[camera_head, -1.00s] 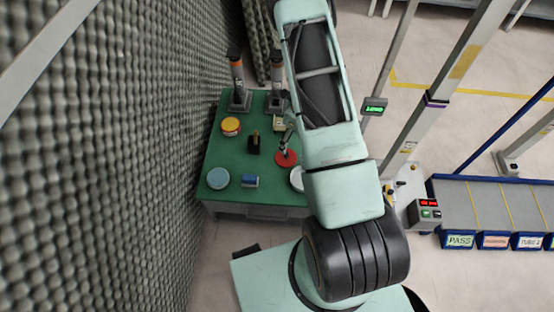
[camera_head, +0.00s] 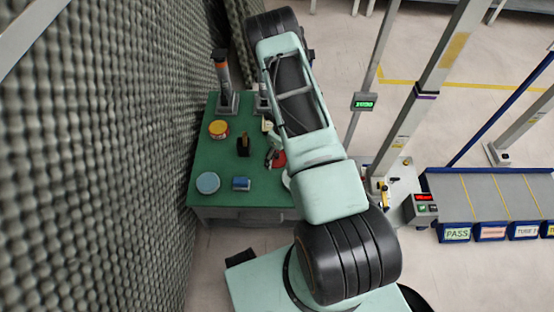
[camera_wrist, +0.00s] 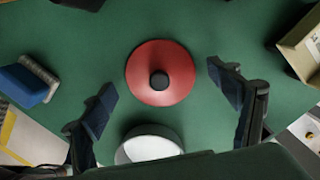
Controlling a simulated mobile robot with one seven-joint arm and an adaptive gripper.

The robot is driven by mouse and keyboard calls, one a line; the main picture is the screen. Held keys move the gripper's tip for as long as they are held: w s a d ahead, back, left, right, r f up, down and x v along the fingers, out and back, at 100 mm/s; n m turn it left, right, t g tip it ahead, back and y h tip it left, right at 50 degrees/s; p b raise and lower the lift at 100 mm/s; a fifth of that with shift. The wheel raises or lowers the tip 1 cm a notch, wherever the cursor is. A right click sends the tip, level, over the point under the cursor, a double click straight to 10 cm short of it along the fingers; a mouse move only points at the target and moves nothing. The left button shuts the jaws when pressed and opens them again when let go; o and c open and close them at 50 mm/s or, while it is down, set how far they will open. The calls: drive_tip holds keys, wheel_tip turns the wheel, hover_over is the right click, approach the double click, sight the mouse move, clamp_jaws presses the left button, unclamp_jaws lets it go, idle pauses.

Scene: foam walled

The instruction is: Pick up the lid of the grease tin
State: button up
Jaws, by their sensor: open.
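A round red lid (camera_wrist: 161,72) with a black knob lies on the green table top (camera_wrist: 210,135), centred in the wrist view. In the head view the red lid (camera_head: 280,158) is partly hidden by my arm. My gripper (camera_wrist: 160,80) is open and empty, with one dark finger on each side of the lid in the picture and green table showing between. I cannot tell how high it is above the lid. A white round thing (camera_wrist: 148,146), perhaps the tin, is just below the lid, partly cut off by my gripper body.
A blue brush-like block (camera_wrist: 24,82) lies left and a beige box (camera_wrist: 303,48) right. The head view shows a yellow-topped tin (camera_head: 219,129), a dark block (camera_head: 243,146) and a light blue disc (camera_head: 208,182) on the table. A foam wall (camera_head: 110,150) stands close left.

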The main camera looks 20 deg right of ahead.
drive_tip(key=shift+c, duration=0.4)
drive_tip(key=shift+s, duration=0.1)
clamp_jaws()
